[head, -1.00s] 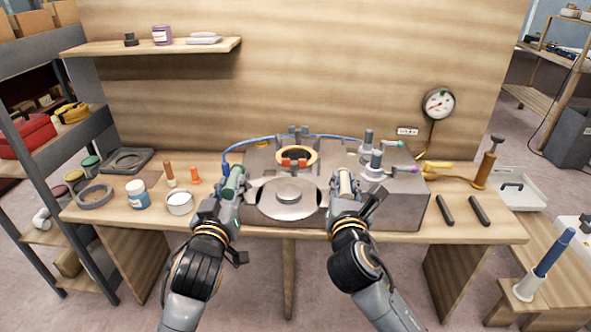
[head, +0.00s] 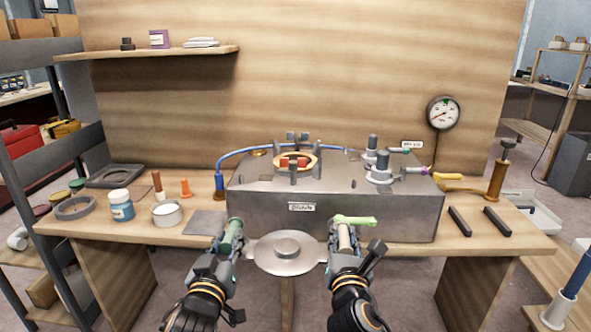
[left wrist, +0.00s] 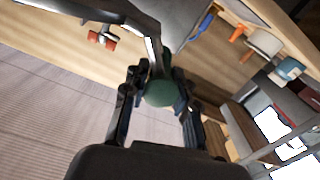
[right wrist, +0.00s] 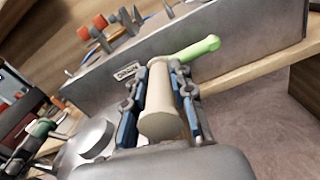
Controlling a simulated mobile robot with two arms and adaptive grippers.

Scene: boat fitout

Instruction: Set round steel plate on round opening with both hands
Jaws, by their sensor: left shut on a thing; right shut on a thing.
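The round steel plate (head: 290,265) has a raised centre and two side grips. My left gripper (head: 230,238) is shut on its green grip, which also shows in the left wrist view (left wrist: 160,93). My right gripper (head: 345,238) is shut on its beige grip, seen in the right wrist view (right wrist: 160,108). Both hold the plate in front of and below the top of the grey steel box (head: 260,212). The round opening with an orange rim (head: 282,167) is on the box top, with red parts inside and upright posts around it. The plate is apart from it.
A light green bar (head: 355,221) lies close to my right gripper. Grey valves (head: 378,168) stand right of the opening. A blue hose (head: 240,152) runs behind it. A white tin (head: 166,217) and blue jar (head: 121,207) are left; two black bars (head: 497,220) lie right.

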